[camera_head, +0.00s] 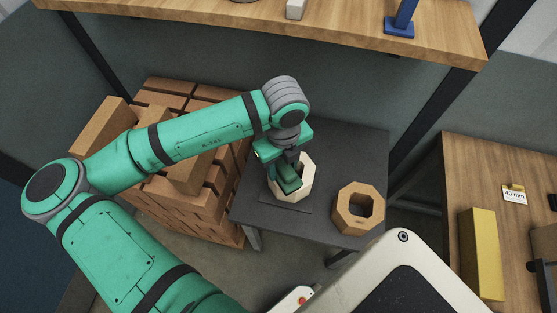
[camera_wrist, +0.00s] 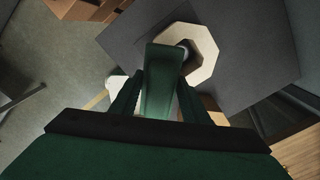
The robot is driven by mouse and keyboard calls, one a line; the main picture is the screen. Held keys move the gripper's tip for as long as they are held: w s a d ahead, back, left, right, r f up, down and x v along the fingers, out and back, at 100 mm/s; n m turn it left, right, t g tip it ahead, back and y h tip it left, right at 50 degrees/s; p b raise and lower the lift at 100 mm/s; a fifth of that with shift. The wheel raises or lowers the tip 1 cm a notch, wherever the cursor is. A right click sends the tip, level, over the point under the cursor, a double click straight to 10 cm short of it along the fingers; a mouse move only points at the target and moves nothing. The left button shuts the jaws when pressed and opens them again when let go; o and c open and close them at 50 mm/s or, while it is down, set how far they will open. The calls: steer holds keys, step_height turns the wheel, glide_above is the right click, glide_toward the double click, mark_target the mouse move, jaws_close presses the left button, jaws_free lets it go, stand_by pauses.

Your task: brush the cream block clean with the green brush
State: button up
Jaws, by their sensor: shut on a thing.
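The cream block (camera_head: 305,185) is an octagonal piece with a hole, on the dark grey table (camera_head: 350,150). My gripper (camera_head: 289,165) is above it, pointing down, shut on the green brush (camera_head: 288,180). The brush overlaps the block's near left side in the head view and hides part of it. In the wrist view the brush (camera_wrist: 162,80) stands between the fingers of my gripper (camera_wrist: 155,95), and its far end overlaps the left part of the pale octagonal face (camera_wrist: 207,50). I cannot tell whether the brush touches the block.
A tan octagonal block (camera_head: 345,220) with a hole is at the table's front right. A stack of bricks (camera_head: 215,215) stands close on the left. A wooden shelf (camera_head: 340,30) hangs behind. A wooden bench (camera_head: 460,180) with a yellow block (camera_head: 482,253) is at the right.

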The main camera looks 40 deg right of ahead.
steer(key=shift+d+r, duration=0.15)
steer(key=shift+r, duration=1)
steer(key=shift+a+r, duration=0.25)
steer(key=shift+r, duration=0.05)
steer(key=shift+w, duration=0.15)
steer(key=shift+w, duration=0.15)
steer(key=shift+a, duration=0.15)
